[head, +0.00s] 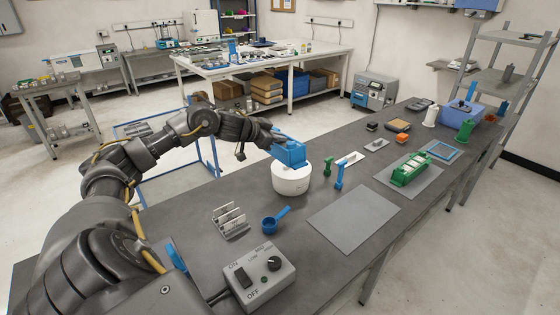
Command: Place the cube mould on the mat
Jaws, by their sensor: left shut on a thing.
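A blue cube mould (290,153) is in the jaws of my left gripper (275,137), which is shut on it from its left side. The mould is at the top of a round white drum (291,179); I cannot tell whether it rests on the drum or is just above it. A bare grey mat (354,218) lies flat on the dark bench, to the right of and nearer than the drum. A second grey mat (424,186) farther right has a green mould (411,169) on it. My right gripper is not in view.
A blue scoop (276,220), a metal rack (230,221) and a switch box (258,277) are on the near bench. A blue upright tool (340,173) stands between drum and mats.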

